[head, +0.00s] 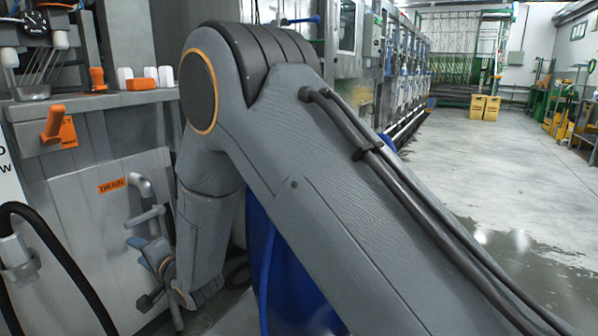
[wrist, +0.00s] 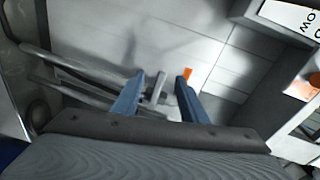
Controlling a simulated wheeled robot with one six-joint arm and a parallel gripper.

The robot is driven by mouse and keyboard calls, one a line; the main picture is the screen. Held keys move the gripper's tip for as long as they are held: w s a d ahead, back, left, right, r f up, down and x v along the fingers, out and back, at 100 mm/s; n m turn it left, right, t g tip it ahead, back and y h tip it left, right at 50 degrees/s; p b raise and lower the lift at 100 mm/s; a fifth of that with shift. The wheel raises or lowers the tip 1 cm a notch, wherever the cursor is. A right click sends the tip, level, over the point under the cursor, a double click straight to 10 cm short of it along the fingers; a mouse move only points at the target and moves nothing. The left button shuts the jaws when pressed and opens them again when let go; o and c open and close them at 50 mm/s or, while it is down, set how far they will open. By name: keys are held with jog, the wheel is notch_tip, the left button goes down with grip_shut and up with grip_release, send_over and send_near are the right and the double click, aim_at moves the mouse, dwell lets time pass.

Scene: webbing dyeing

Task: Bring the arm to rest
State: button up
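My gripper (wrist: 157,84) shows two blue fingers standing apart in the wrist view. A grey bar-like piece shows between them with gaps on both sides, so nothing is gripped. A small orange piece (wrist: 187,73) shows at the right fingertip. In the head view my arm bends down across the middle, and my gripper (head: 150,255) is low at the left, close to the grey drain pipe and valve (head: 143,188). I cannot tell whether it touches them. The fingertips are small and partly hidden there.
An orange DRAIN label (head: 112,185) marks the grey machine panel. An orange lever (head: 54,124) sits above it, and a black hose (head: 62,250) curves at the left. A blue drum (head: 285,280) stands behind my arm. The wet floor (head: 520,190) at the right is open.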

jog(key=s+d+r+n+g+h, duration=0.1)
jog(key=s+d+n+h, duration=0.15)
jog(key=d, duration=0.55)
jog(key=s+d+r+n+g+h, duration=0.1)
jog(key=s+d+h, duration=0.15)
jog(key=d, duration=0.55)
jog(key=s+d+r+n+g+h, duration=0.15)
jog(key=d+h, duration=0.25)
jog(key=d, duration=0.4)
jog(key=s+d+n+g+h, duration=0.4)
jog(key=s+d+n+g, duration=0.15)
jog(key=s+d, duration=1.45)
jog(key=s+d+r+m+p, duration=0.1)
jog(key=d+r+m+p, duration=0.1)
jog(key=d+r+p, duration=0.5)
jog(key=s+d+r+m+p, duration=0.1)
jog(key=d+r+m+p, duration=0.2)
jog(key=d+r+p, duration=0.5)
notch_tip(320, 180, up, 5)
jog(key=p, duration=0.9)
jog(key=shift+s, duration=0.1)
jog(key=shift+c, duration=1)
jog(key=shift+a, duration=0.15)
